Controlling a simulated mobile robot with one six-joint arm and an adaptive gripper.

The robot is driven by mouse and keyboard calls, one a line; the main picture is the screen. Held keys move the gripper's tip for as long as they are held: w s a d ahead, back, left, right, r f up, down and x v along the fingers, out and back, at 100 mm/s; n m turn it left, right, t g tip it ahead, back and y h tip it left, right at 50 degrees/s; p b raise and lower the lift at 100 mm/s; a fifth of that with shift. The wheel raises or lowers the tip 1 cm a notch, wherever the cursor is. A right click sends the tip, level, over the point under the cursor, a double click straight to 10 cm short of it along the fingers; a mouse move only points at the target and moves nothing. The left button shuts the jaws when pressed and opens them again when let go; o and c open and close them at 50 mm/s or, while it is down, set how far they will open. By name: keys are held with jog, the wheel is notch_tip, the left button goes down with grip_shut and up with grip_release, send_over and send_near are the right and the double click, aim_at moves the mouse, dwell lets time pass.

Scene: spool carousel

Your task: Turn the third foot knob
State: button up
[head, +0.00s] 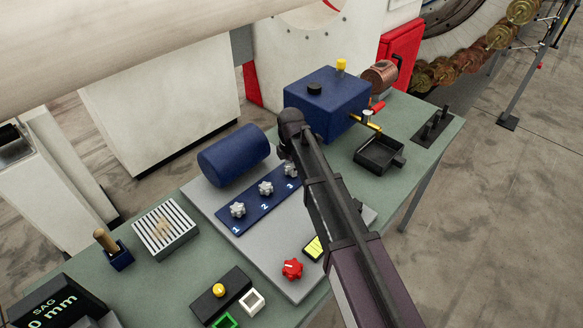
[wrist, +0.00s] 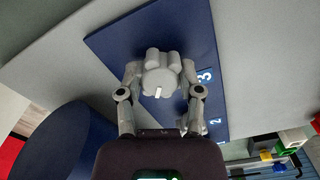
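The third foot knob (head: 290,170) is a pale grey lobed knob beside the number 3 on a blue panel (head: 258,217). In the wrist view the knob (wrist: 160,78) shows a short white mark and lies between the two fingers of my gripper (wrist: 160,72). The fingers are spread, one on each side of it; whether they touch it I cannot tell. In the head view my gripper (head: 285,150) is just above and behind the knob, partly hidden by my arm. Knobs 2 (head: 265,188) and 1 (head: 238,209) sit to the left along the panel.
A blue cylinder (head: 233,155) lies close behind the panel. A blue box (head: 326,103) with a yellow top knob stands behind right, near a dark tray (head: 380,155). A red knob (head: 292,269) is at the front of the grey plate. A slatted block (head: 165,230) is left.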

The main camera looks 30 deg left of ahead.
jog(key=o, duration=0.4)
jog(key=shift+s, duration=0.1)
jog(key=shift+o, duration=0.2)
jog(key=shift+m, duration=0.4)
